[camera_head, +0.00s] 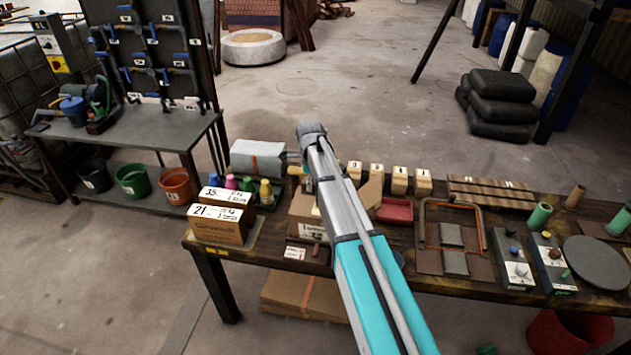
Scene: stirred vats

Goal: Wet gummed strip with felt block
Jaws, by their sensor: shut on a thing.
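My arm reaches up from the bottom middle and covers much of the bench centre. Below its far end, my gripper (308,186) shows only partly, over an open cardboard box (308,230) with a white label. It is shut on a small pale thing (316,211), mostly hidden by the arm; I cannot tell for sure that this is the felt block. A gummed strip cannot be made out; the box's right side and flaps are partly behind the arm. A red tray (395,211) sits right of the box.
The wooden bench (270,248) carries labelled boxes (222,222) and coloured-cap bottles (265,190) at left. Numbered blocks (398,180) stand along the back. An orange-framed fixture (452,240), control boxes (515,268) and a grey disc (597,262) are at right.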

